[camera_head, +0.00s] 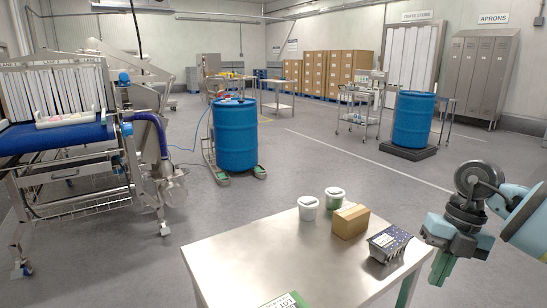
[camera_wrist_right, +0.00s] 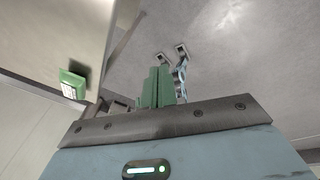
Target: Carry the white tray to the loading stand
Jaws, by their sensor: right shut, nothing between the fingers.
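A white tray (camera_head: 68,119) rests on the blue belt (camera_head: 55,137) of the steel conveyor at the far left, at the mouth of a strip-curtained tunnel. Something small and pinkish shows in it, too small to make out. My right gripper (camera_head: 440,272) is at the right, beside the near steel table and far from the tray. In the right wrist view its green fingers (camera_wrist_right: 158,88) are together with nothing between them. My left gripper is out of view. I cannot tell which piece of furniture is the loading stand.
The near steel table (camera_head: 235,260) holds two small tubs (camera_head: 308,207), a cardboard box (camera_head: 350,221), a dark labelled pack (camera_head: 389,243) and a green labelled item (camera_head: 287,301). Blue drums (camera_head: 235,135) (camera_head: 413,119) and a steel cart (camera_head: 359,117) stand beyond. Grey floor (camera_head: 300,165) between is open.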

